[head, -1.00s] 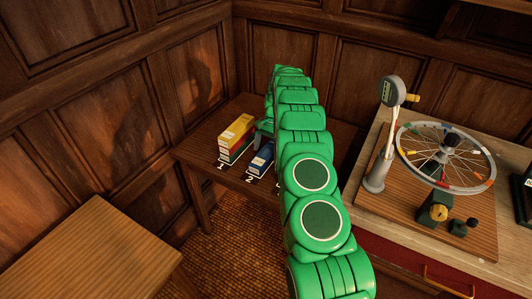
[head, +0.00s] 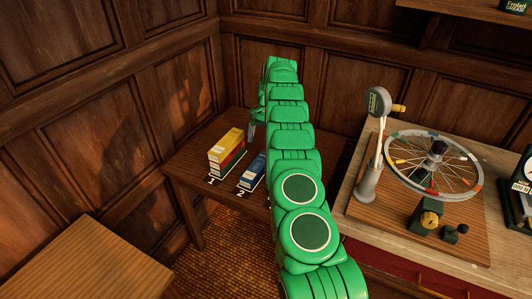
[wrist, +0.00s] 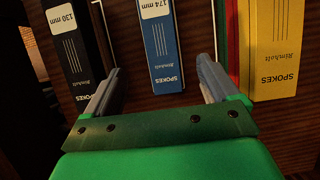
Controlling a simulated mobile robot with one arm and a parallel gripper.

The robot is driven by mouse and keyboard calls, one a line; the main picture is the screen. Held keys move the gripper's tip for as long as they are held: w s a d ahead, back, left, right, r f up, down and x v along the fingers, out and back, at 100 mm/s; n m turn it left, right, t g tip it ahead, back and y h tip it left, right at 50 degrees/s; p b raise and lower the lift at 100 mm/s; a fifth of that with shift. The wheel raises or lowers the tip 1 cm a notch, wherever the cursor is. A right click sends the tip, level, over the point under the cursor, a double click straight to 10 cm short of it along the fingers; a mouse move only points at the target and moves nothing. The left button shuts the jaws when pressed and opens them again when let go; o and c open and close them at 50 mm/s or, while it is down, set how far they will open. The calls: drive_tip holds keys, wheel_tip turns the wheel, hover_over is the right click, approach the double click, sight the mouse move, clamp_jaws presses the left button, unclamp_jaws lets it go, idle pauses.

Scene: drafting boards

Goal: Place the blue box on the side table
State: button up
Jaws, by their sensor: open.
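The blue box (wrist: 160,45), marked 174 mm and SPOKES, lies in the middle of the wrist view. In the head view the blue box (head: 251,173) is beside the label 2 on a dark wooden table (head: 190,158), partly hidden by my arm. My gripper (wrist: 158,66) is open, its fingers on either side of the blue box's near end in the wrist view, with nothing held. In the head view my gripper (head: 252,130) hangs above and behind the boxes. A light wooden table (head: 85,260) stands at the lower left, its top clear where seen.
A workbench (head: 460,258) with a spoked wheel (head: 432,165) and a gauge stand (head: 368,180) is at right.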

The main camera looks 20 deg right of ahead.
drive_tip(key=s+a+r+n, duration=0.1)
drive_tip(key=s+a+r, duration=0.25)
drive_tip(key=r, duration=0.35)
drive_tip(key=s+a+r+n, duration=0.1)
drive_tip(key=s+a+r, duration=0.25)
drive_tip(key=r, duration=0.35)
drive_tip(key=s+a+r+n+h, duration=0.1)
drive_tip(key=s+a+r+n, duration=0.1)
drive_tip(key=s+r, duration=0.45)
drive_tip(key=s+a+r+n, duration=0.15)
drive_tip(key=s+r, duration=0.25)
drive_tip(key=s, duration=0.5)
drive_tip(key=s+f+n+t+h, duration=0.1)
drive_tip(key=s+f+n+h, duration=0.1)
drive_tip(key=s, duration=3.4)
drive_tip(key=shift+s+n, duration=0.4)
drive_tip(key=shift+n, duration=0.35)
